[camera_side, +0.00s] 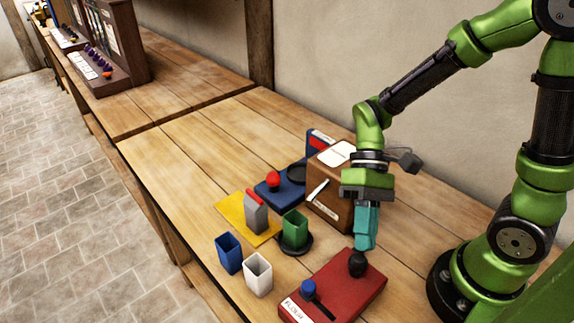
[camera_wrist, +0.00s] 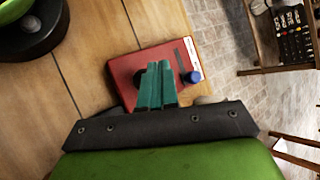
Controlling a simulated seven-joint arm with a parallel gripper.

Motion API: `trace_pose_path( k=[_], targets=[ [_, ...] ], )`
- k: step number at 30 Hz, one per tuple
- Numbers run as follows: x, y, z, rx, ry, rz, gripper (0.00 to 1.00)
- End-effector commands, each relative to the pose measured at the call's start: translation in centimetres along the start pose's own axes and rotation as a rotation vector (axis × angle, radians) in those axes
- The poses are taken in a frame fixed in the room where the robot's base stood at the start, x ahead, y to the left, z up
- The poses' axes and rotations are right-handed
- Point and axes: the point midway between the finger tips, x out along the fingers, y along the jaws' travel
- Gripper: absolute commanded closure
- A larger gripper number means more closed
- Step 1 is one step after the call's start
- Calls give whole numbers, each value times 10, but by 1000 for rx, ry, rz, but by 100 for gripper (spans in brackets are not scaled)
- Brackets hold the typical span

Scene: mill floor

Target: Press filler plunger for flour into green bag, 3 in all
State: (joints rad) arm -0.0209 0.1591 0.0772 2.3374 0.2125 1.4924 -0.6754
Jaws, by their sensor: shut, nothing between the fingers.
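The filler is a red box (camera_side: 340,287) with a white label at its front end. A black round plunger knob (camera_side: 357,265) stands on its far part, and a blue knob (camera_side: 308,287) sits by a dark slot. My gripper (camera_side: 364,246) is shut and empty, its teal fingers pointing down right over the black knob; I cannot tell whether they touch it. In the wrist view the fingers (camera_wrist: 157,84) partly hide the black knob, and the blue knob (camera_wrist: 193,76) shows beside them. The green bag (camera_side: 295,228) stands upright and open-topped on a dark round plate (camera_side: 296,249).
A blue bag (camera_side: 229,253) and a white bag (camera_side: 258,274) stand left of the filler. A grey red-topped item (camera_side: 256,212) stands on a yellow mat (camera_side: 232,209). A blue red-knobbed device (camera_side: 280,193) and brown levered box (camera_side: 325,195) stand behind. The table's left is clear.

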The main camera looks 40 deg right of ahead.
Motion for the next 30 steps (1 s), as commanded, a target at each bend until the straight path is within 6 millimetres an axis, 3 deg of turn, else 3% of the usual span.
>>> trace_pose_path(
  k=[7,30],
  targets=[
    [9,6,-5,1,-2,0,100],
    [8,6,-6,1,-1,1,100]
  ],
)
